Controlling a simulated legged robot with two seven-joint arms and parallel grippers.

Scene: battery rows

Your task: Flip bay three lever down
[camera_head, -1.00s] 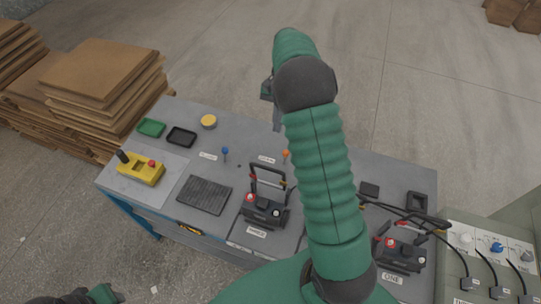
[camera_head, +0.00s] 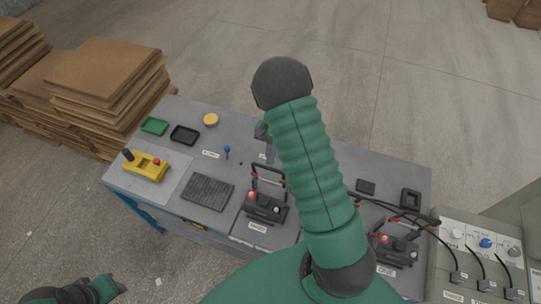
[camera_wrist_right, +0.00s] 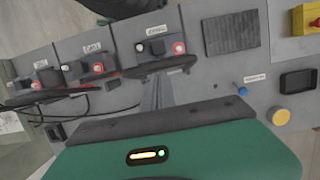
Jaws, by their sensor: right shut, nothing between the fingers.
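My right gripper (camera_head: 267,147) is mostly hidden behind my green arm in the head view; its grey fingers reach down over the bench's far middle. The right wrist view shows the closed, empty fingers (camera_wrist_right: 157,95) beside the nearest battery. That battery (camera_head: 266,208) sits left of my arm, with a front label (camera_head: 257,226) that seems to read three; it also shows in the wrist view (camera_wrist_right: 160,50). The orange-knobbed lever behind it is hidden now. A blue-knobbed lever (camera_head: 227,150) stands upright to the left, also in the wrist view (camera_wrist_right: 241,91).
Another battery (camera_head: 396,248) with cables stands right, near a grey switch panel (camera_head: 448,236). A ribbed black mat (camera_head: 207,191), yellow tool (camera_head: 147,166), black tray (camera_head: 184,135), green tray (camera_head: 154,125) and yellow disc (camera_head: 211,119) lie left. Cardboard stacks (camera_head: 105,75) stand beyond.

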